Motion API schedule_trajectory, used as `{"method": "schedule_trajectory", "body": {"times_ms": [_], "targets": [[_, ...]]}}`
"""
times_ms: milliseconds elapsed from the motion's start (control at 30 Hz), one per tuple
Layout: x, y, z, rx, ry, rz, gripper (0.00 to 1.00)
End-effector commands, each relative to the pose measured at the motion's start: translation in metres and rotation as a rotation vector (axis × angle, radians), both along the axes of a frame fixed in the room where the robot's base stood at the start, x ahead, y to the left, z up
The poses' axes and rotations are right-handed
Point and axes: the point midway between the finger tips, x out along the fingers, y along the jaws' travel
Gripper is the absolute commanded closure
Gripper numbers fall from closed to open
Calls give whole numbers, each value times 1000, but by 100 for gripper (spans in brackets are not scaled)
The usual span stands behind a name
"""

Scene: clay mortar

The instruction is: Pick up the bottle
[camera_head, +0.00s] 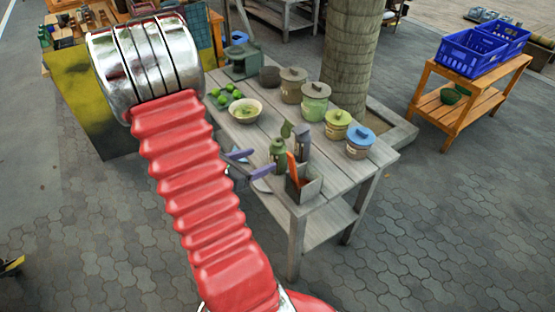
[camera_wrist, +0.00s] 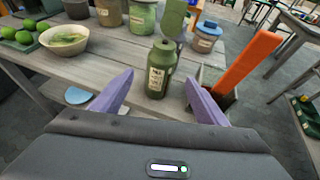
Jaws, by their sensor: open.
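A green bottle (camera_head: 278,152) with a pale label stands upright near the front edge of the grey wooden table (camera_head: 345,184). In the wrist view the bottle (camera_wrist: 160,70) stands just beyond and between my purple fingertips. My gripper (camera_head: 251,164) is open and empty, with one finger to each side of the bottle's line; in the wrist view the gripper (camera_wrist: 158,98) shows both fingers spread. I cannot tell whether either finger touches the bottle.
A grey box (camera_head: 306,188) with an orange-handled tool stands close right of the bottle. Behind are several lidded jars, including a blue-lidded one (camera_head: 360,142). A bowl (camera_head: 245,111) and green limes (camera_head: 222,101) lie left. A tree trunk (camera_head: 349,50) rises behind the table.

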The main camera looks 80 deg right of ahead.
Motion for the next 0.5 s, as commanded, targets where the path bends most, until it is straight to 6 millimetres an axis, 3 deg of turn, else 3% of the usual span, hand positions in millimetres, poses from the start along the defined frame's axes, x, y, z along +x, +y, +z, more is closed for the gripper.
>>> {"method": "schedule_trajectory", "body": {"times_ms": [300,500], "targets": [[-18,-34,-16,2,0,-3,33],[-22,-43,-20,1,0,0,33]]}}
